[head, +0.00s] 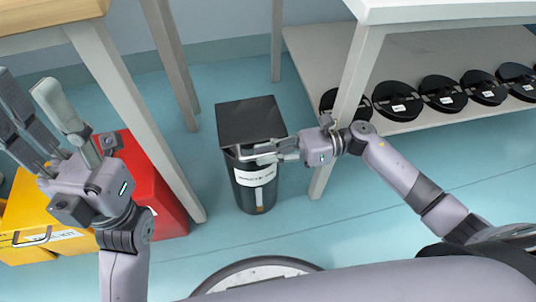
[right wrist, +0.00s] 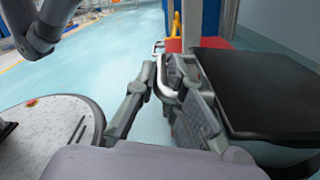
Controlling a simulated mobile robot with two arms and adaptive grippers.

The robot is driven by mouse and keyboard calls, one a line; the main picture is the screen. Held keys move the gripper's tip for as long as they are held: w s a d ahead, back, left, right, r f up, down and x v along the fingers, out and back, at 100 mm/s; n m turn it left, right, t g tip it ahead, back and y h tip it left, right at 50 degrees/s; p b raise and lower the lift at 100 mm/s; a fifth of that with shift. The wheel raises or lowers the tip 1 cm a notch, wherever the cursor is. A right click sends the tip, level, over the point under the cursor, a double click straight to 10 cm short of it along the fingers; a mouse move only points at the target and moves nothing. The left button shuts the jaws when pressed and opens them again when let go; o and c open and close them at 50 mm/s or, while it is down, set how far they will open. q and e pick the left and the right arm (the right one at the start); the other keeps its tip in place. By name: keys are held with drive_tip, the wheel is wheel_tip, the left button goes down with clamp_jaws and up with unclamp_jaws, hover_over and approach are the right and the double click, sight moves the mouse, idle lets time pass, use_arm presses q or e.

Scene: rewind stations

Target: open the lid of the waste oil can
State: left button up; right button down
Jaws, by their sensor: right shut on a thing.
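The waste oil can (head: 257,190) is a black cylinder with a white label, standing on the floor in the middle of the head view. Its flat, square black lid (head: 250,118) covers the top; the right wrist view shows the lid (right wrist: 265,90) on the right. My right gripper (head: 250,154) is at the lid's near edge, shut on a silver bar handle (right wrist: 167,82). The fingers partly hide the handle. My left gripper (head: 42,118) is open and empty at the left, fingers pointing up, away from the can.
A red box (head: 150,190) and a yellow case (head: 35,215) stand on the floor at left, beneath my left arm. A table leg (head: 130,110) rises left of the can. At right, a shelf (head: 310,55) carries several black reels (head: 443,92). Blue floor is clear around the can.

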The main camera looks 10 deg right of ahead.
drive_tip(key=shift+w+r, duration=0.15)
drive_tip(key=shift+r, duration=0.5)
drive_tip(key=shift+w+r, duration=0.15)
drive_tip(key=shift+r, duration=0.45)
drive_tip(key=c, duration=1.7)
unclamp_jaws()
drive_tip(key=shift+f, duration=0.1)
drive_tip(key=shift+o, duration=0.2)
wheel_tip(320, 180, up, 10)
